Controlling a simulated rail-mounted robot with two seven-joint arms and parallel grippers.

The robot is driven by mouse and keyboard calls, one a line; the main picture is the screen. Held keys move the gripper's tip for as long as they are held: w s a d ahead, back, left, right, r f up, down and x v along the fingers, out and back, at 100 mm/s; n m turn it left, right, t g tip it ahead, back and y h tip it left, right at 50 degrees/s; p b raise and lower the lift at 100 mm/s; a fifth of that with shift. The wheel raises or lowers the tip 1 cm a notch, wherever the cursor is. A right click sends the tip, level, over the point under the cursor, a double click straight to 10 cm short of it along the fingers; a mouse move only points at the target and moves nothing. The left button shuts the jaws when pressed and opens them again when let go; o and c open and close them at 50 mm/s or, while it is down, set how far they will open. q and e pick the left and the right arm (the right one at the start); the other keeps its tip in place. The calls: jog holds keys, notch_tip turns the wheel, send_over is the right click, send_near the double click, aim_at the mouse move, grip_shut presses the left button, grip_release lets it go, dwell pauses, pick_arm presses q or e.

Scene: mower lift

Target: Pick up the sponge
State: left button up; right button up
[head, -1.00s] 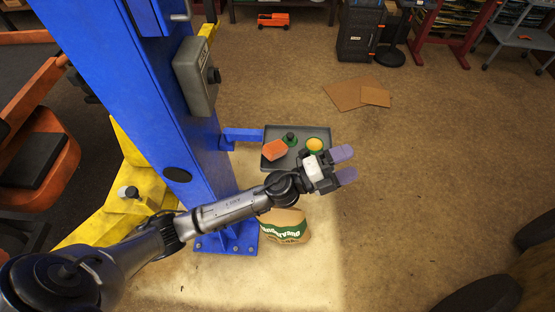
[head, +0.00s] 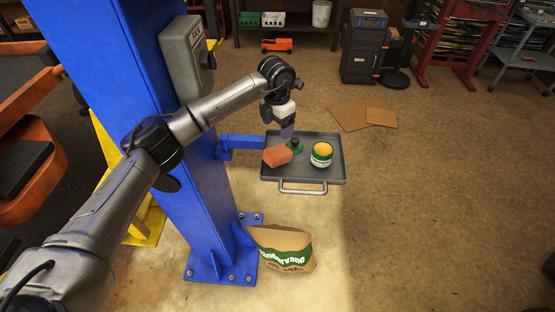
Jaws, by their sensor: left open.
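An orange sponge (head: 277,156) lies on the left part of a grey tray (head: 335,170) that is fixed to the blue lift post. My left gripper (head: 287,132) points down over the tray, just above and slightly right of the sponge in the picture. It is open, with nothing seen between its fingers. A green item with a dark knob (head: 295,146) is just below the fingertips, and whether they touch cannot be told. A green and white can with a yellow top (head: 321,155) stands to the right on the tray. My right gripper is not in view.
The blue post (head: 190,205) stands left of the tray, with a grey control box (head: 187,60) on it. A paper bag (head: 283,249) sits on the floor below. Flat cardboard (head: 350,113) lies behind. The floor to the right of the tray is clear.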

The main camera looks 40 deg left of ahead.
aim_at(277, 151)
pick_arm(q)
jog(key=f, duration=0.8)
jog(key=shift+a, duration=0.2)
jog(key=shift+d+f+b, duration=0.15)
jog(key=shift+f+b, duration=0.05)
jog(key=shift+f, duration=1.15)
jog(key=shift+d+f+b, duration=0.1)
jog(key=shift+f+b, duration=0.05)
jog(key=shift+f, duration=1.15)
jog(key=shift+c, duration=0.4)
jog(key=c, duration=0.6)
